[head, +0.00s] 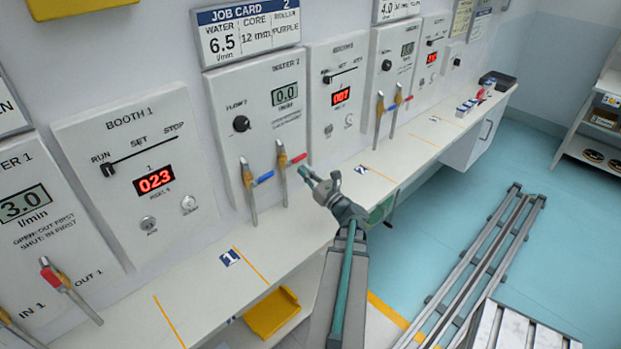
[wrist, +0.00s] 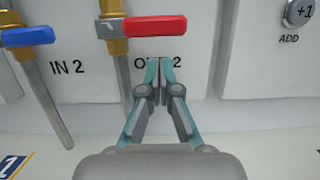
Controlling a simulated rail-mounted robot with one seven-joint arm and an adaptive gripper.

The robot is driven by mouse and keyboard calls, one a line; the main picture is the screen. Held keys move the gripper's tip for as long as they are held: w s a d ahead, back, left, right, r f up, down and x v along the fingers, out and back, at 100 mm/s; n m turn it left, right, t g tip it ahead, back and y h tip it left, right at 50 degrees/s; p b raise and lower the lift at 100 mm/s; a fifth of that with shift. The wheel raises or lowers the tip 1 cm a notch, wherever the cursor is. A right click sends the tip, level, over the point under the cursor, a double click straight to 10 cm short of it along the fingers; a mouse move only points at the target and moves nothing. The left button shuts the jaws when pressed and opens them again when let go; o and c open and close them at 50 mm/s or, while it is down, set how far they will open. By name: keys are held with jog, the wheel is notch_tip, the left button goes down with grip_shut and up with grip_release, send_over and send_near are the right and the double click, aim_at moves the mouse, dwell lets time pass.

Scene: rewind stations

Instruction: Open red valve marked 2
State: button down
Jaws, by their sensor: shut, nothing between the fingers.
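The red valve handle (wrist: 155,26) sits on a brass fitting above the "OUT 2" label in the wrist view. It lies crosswise to its pipe, pointing right. In the head view the red handle (head: 292,160) is on the right pipe of the Water 2 panel (head: 262,100). My gripper (wrist: 160,70) is shut and empty, its fingertips just below the red handle in the picture; contact cannot be told. In the head view my gripper (head: 306,173) is close to the right of the valve. The blue valve handle (wrist: 28,36) at "IN 2" also points crosswise to its pipe.
A white counter (head: 300,235) runs below the panels. The Water 2 display (head: 284,93) reads 0.0. Booth 2 panel (head: 336,95) is to the right, with an ADD button (wrist: 299,12). A yellow tray (head: 272,314) is below the counter edge. Floor rails (head: 470,265) lie at right.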

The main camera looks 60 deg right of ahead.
aim_at(303, 156)
jog(key=shift+r, duration=0.95)
jog(key=shift+d+r+n+b, duration=0.15)
jog(key=shift+r+n+b, duration=0.05)
jog(key=shift+n+b, duration=0.6)
jog(key=r+n+y+b, duration=0.1)
jog(key=n+b, duration=0.1)
jog(key=n, duration=0.1)
jog(key=r+n+y+b, duration=0.1)
jog(key=n+b, duration=0.1)
jog(key=b, duration=0.1)
jog(key=r+n+y+b, duration=0.1)
jog(key=n+b, duration=0.2)
jog(key=shift+d+n, duration=0.2)
jog(key=shift+n, duration=0.1)
jog(key=a+r+n+b, duration=0.1)
jog(key=n+b, duration=0.1)
jog(key=n, duration=0.1)
jog(key=r+n+g+y+b, duration=0.1)
jog(key=r+n+b, duration=0.1)
jog(key=n, duration=0.1)
jog(key=a+r+n+g+y+b, duration=0.1)
jog(key=n+b, duration=0.1)
jog(key=n, duration=0.1)
jog(key=shift+w+a+r+n, duration=0.15)
jog(key=shift+w+a+n, duration=0.05)
jog(key=shift+a+n, duration=0.15)
jog(key=shift+a+r, duration=0.1)
